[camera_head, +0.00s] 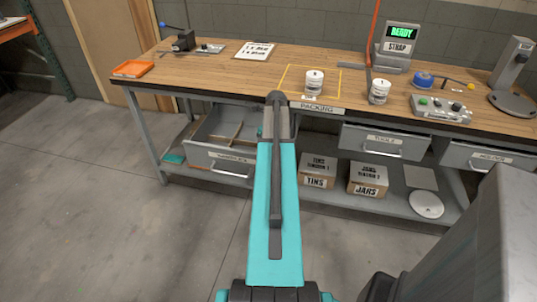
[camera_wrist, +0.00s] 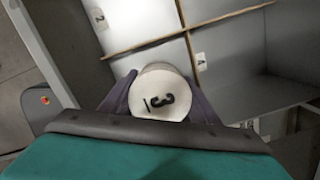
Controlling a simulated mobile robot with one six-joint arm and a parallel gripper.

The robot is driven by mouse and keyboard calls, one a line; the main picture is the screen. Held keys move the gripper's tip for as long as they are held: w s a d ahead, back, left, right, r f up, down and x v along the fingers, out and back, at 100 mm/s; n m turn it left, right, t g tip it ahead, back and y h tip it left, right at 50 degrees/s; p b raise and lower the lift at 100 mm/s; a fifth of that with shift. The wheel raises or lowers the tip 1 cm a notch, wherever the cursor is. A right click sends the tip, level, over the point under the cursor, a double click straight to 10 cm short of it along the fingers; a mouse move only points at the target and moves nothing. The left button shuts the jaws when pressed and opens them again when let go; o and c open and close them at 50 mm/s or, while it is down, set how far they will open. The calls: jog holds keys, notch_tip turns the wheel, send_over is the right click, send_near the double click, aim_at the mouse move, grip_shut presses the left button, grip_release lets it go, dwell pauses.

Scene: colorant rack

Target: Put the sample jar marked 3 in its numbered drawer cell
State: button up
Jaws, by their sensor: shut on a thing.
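The sample jar (camera_wrist: 160,92) has a round white lid with a dark 3 on it. It sits between the fingers of my gripper (camera_wrist: 158,100), which is shut on it, in the wrist view. Beneath and beyond it is the open grey drawer (camera_head: 218,155), split by thin wooden dividers (camera_wrist: 185,35) into cells. In the head view my arm hides the gripper and jar.
Two other white jars stand on the bench: one jar (camera_head: 314,83) inside a yellow outline, another jar (camera_head: 379,91) to its right. The bench edge (camera_head: 200,94) overhangs the drawer. Cartons (camera_head: 318,170) fill part of the lower shelf. The floor at left is clear.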

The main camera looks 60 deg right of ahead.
jog(key=shift+f, duration=1.2)
jog(key=shift+f, duration=0.1)
jog(key=o, duration=1.2)
jog(key=shift+s+a+r+b, duration=0.1)
jog(key=shift+s+r, duration=0.15)
jog(key=shift+r, duration=1.8)
jog(key=shift+s+d+r+b, duration=0.1)
jog(key=shift+s+r+b, duration=0.1)
jog(key=shift+r, duration=1.8)
jog(key=shift+s+a+r+b, duration=0.1)
jog(key=shift+s+r, duration=0.15)
jog(key=shift+r, duration=1.8)
